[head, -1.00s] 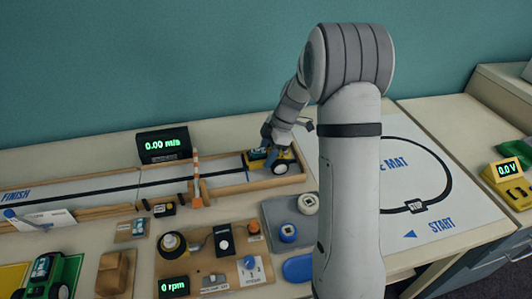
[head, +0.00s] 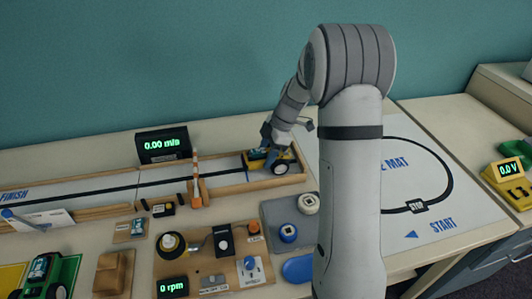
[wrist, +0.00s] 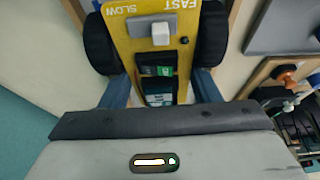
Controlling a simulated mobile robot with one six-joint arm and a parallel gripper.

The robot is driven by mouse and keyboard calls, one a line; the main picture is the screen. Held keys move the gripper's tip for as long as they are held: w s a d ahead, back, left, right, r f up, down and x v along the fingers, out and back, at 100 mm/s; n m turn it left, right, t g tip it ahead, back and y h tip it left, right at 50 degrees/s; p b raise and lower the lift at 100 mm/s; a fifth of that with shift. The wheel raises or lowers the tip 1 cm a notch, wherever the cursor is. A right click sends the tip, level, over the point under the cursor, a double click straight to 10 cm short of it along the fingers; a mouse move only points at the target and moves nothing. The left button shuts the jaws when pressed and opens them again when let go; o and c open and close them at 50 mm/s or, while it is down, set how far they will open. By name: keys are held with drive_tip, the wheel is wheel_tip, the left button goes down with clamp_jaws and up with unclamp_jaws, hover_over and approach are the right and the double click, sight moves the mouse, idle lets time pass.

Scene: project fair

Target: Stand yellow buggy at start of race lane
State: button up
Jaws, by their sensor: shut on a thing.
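The yellow buggy (head: 283,163) is at the right end of the race lane (head: 225,178), between its wooden rails, with its wheels at or close to the lane floor. My gripper (head: 264,155) is shut on it from above. In the wrist view the buggy's yellow deck (wrist: 122,50) shows a grey slider between the words SLOW and FAST, with black wheels on both sides. The gripper fingers (wrist: 160,92) lie along both sides of the deck. The fingertips' contact and the buggy's underside are hidden.
An orange-striped post (head: 196,180) stands at the lane left of the buggy. A speed display (head: 163,146) reading 0.00 m/s stands behind. A grey tray (head: 275,214) with round parts and a motor board (head: 200,275) lie in front. A green buggy (head: 62,270) is at lower left.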

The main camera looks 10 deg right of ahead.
drive_tip(key=o, duration=0.9)
drive_tip(key=shift+r, duration=0.1)
